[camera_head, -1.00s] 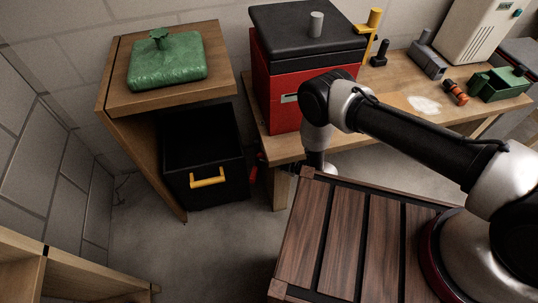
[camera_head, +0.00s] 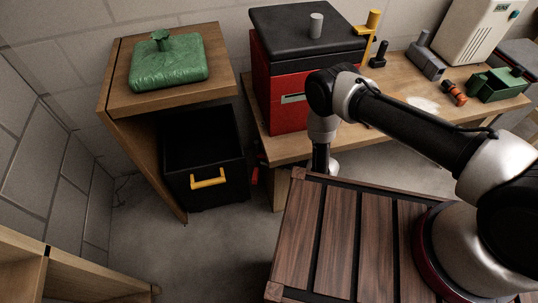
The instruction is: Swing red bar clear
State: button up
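A small red piece (camera_head: 255,176), perhaps the end of the red bar, shows just right of the black bin (camera_head: 205,192), below the workbench edge. Most of it is hidden and I cannot tell its angle. The black bin has a yellow handle (camera_head: 208,179) and sits in the open space under a wooden cabinet top (camera_head: 117,86). My arm reaches left across the workbench, and its wrist drops down in front of the bench edge, right of the red piece. My gripper's fingers do not show; the wrist and the slatted deck hide them.
A red box with a black lid (camera_head: 283,113) stands on the workbench (camera_head: 385,136) behind my wrist. A green bag-like object (camera_head: 168,68) lies on the cabinet top. A wooden shelf (camera_head: 75,280) is at lower left. The grey floor (camera_head: 200,255) between is clear.

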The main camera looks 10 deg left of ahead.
jog(key=f+v, duration=0.3)
jog(key=v, duration=1.1)
jog(key=shift+s+d+r, duration=0.15)
jog(key=shift+d+r, duration=0.2)
jog(key=shift+d, duration=0.25)
